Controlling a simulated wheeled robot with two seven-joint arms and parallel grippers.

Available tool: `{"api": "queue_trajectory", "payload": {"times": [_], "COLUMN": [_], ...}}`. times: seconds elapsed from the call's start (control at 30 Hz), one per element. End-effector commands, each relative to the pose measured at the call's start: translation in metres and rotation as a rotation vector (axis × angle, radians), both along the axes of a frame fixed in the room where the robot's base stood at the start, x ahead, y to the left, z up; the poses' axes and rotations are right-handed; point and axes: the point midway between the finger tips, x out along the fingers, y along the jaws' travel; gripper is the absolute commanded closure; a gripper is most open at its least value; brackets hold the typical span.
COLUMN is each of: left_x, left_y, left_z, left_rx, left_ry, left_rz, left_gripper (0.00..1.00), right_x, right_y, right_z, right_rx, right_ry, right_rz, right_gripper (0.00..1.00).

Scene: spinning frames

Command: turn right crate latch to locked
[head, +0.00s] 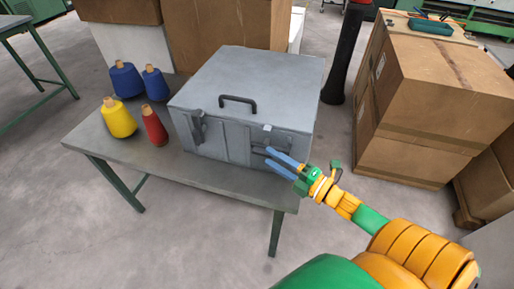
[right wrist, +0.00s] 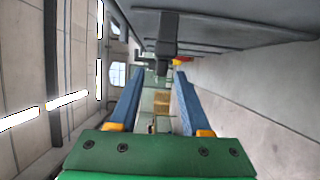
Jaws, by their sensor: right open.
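The grey metal crate (head: 245,85) stands closed on the table, with a dark handle on its lid. Its right latch (head: 258,151) is on the front wall, with its dark lever lying roughly sideways and partly hidden by my gripper. The left latch (head: 198,127) has its lever upright. My right gripper (head: 267,157) is open at the right latch, its blue fingers pointing left along the crate front. In the right wrist view, a dark latch part (right wrist: 167,35) shows ahead of and above the open fingertips (right wrist: 158,75). I cannot tell whether they touch. My left gripper is not in view.
Yellow, red and blue thread cones (head: 118,117) stand on the left of the table (head: 110,150). Cardboard boxes (head: 425,90) are stacked at the right. A black post (head: 345,55) stands behind the crate's right side. The table's front strip is clear.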

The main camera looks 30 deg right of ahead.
Motion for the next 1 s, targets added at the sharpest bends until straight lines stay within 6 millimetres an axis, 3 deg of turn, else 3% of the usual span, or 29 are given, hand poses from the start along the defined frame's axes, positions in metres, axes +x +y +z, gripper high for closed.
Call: {"api": "queue_trajectory", "payload": {"times": [0.23,0.57,0.77,1.0], "left_x": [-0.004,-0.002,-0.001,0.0], "left_y": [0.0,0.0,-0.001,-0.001], "left_z": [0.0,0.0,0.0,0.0], "left_rx": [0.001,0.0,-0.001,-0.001], "left_ry": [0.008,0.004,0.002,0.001], "left_rz": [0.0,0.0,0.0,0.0], "left_gripper": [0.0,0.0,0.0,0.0], "right_x": [0.033,0.039,0.039,0.039], "right_y": [0.01,0.013,0.013,0.013], "right_z": [0.0,-0.001,0.0,0.0], "right_rx": [0.001,0.001,0.001,0.001], "right_ry": [-0.001,0.003,0.003,0.003], "right_rz": [-0.001,-0.001,-0.001,-0.002], "right_gripper": [0.53,0.53,1.0,1.0]}}
